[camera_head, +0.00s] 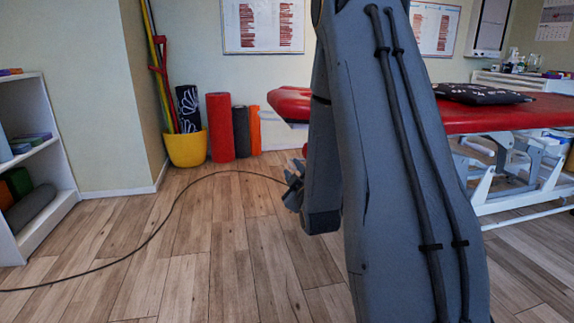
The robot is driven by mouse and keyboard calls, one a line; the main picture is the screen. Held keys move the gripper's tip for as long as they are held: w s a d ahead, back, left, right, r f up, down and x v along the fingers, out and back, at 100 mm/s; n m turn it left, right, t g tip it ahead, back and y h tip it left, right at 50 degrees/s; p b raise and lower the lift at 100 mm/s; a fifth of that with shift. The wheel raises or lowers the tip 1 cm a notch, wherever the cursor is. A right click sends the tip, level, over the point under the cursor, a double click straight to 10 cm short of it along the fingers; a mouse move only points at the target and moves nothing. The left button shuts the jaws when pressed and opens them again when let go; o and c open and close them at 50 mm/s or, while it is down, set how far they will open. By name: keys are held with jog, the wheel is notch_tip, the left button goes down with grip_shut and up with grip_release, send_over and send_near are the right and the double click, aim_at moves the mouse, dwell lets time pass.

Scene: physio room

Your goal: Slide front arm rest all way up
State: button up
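The red padded treatment table (540,113) stands at the right, and my arm covers part of it. Its red head-end section (290,104) sticks out to the left of my arm. A small bit of red (305,150) shows below that end, just left of my arm; it may be an arm rest, but most of it is hidden. My gripper (292,187) is below the head end, small and partly hidden by my own arm link. I cannot tell whether its fingers are apart. No contact with the table shows.
A dark patterned cushion (482,93) lies on the table. The table's white metal frame (515,170) stands at the right. A black cable (165,222) curves over the wooden floor. A yellow pot (186,149) and rolled mats (221,127) stand by the wall. A white shelf (62,155) is at the left.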

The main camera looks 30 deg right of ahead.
jog(key=b+x, duration=0.2)
jog(key=x, duration=0.6)
jog(key=shift+w, duration=0.15)
